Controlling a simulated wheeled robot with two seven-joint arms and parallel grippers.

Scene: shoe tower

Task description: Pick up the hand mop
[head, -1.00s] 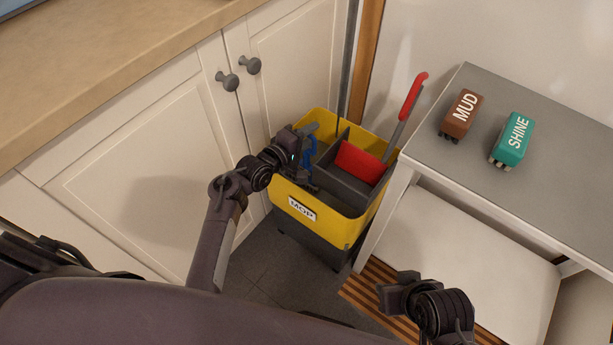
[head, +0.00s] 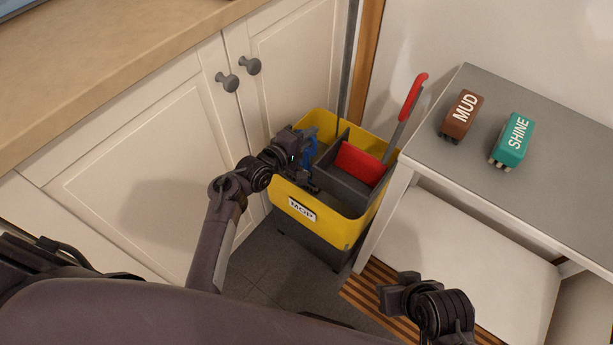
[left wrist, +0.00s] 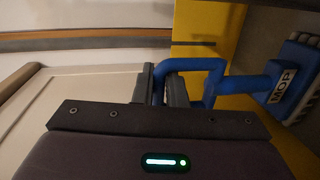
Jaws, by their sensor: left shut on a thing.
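The hand mop is blue, with a looped handle and a head labelled MOP (left wrist: 284,86) at the right of the left wrist view. In the head view its blue handle (head: 310,152) shows at the left side of the yellow bucket (head: 345,228), which has a MOP label on its front. My left gripper (left wrist: 160,84) is shut on the mop's blue handle; in the head view it is at the bucket's left rim (head: 303,150). The mop's lower part is hidden in the head view. My right gripper (head: 393,292) is low in front of the white table, apart from the bucket; its fingers are unclear.
A red dustpan-like tool (head: 360,163) with a red-gripped handle stands in the bucket's right part. A thin grey pole (head: 347,70) rises behind. White cabinets (head: 130,200) are close on the left. A grey-topped table (head: 540,190) with MUD (head: 461,115) and SHINE (head: 511,140) brushes stands right.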

